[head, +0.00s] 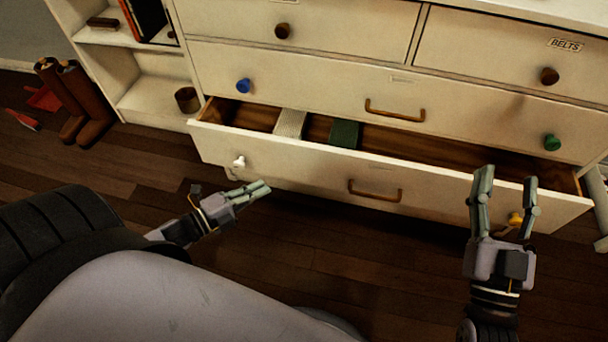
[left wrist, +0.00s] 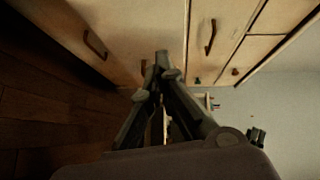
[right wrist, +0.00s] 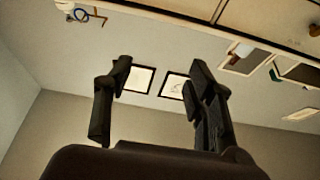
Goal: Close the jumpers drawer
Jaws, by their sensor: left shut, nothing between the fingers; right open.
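The bottom drawer (head: 310,170) of the white dresser stands partly open in the head view. It has a brown bar handle (head: 375,191), a white knob (head: 239,162) at its left and a yellow knob (head: 515,219) at its right. A light folded garment (head: 290,123) and a dark green one (head: 344,133) lie inside. I cannot read its label. My left gripper (head: 266,187) is shut and empty, in front of the drawer's left part. My right gripper (head: 507,176) is open and empty, pointing up by the drawer's right end, overlapping its front in the picture.
The drawer above (head: 320,88) is shut, with blue and green knobs. A top drawer is labelled BELTS (head: 565,44). A white shelf (head: 160,92) with a brown cup (head: 187,99) adjoins at left. Brown boots (head: 85,105) and a red dustpan (head: 44,98) stand farther left.

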